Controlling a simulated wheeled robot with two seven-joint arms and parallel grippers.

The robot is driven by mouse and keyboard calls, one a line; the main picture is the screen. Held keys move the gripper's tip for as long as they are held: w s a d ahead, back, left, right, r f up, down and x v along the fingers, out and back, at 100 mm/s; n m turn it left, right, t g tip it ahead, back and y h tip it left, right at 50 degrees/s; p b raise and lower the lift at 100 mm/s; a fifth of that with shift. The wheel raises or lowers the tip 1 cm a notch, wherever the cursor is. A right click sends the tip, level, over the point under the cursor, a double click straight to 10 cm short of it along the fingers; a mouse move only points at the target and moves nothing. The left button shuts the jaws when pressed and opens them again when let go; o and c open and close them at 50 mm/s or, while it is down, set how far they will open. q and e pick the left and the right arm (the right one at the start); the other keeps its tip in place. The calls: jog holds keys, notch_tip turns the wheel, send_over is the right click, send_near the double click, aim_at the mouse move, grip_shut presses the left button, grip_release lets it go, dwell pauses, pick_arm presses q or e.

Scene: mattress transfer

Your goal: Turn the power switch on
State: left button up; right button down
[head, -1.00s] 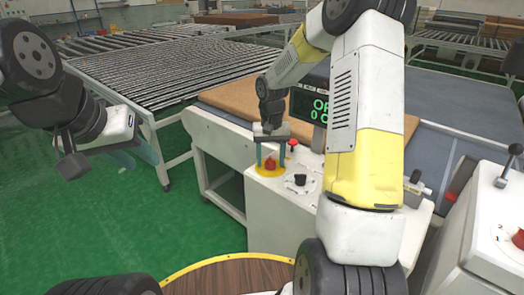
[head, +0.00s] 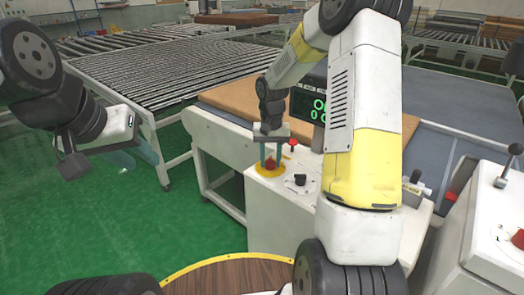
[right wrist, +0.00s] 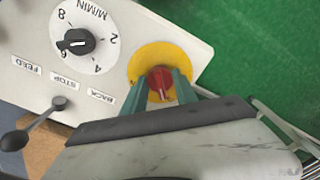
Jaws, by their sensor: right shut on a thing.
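The power switch is a red knob (head: 270,164) on a round yellow plate (head: 258,172), on top of a white control box. In the right wrist view the red knob (right wrist: 159,80) has a white mark and sits on the yellow plate (right wrist: 155,54). My right gripper (head: 270,162) points down over the plate, with its teal fingers (right wrist: 158,90) shut on the knob from both sides. My left gripper (head: 140,158) hangs at the left over the green floor, away from the box. Its finger gap is not clear.
Next to the switch is a black speed dial (right wrist: 76,41); a small red button (head: 292,142) and a black lever (right wrist: 14,140) are close by. A display (head: 308,106) with green characters is partly hidden by my right arm. Roller conveyors (head: 165,75) stand behind.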

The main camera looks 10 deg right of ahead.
jog(key=m, duration=0.8)
jog(key=shift+m, duration=0.3)
jog(key=m, duration=0.4)
jog(key=shift+m, duration=2.1)
jog(key=c, duration=1)
grip_release()
jog(key=shift+o, duration=0.2)
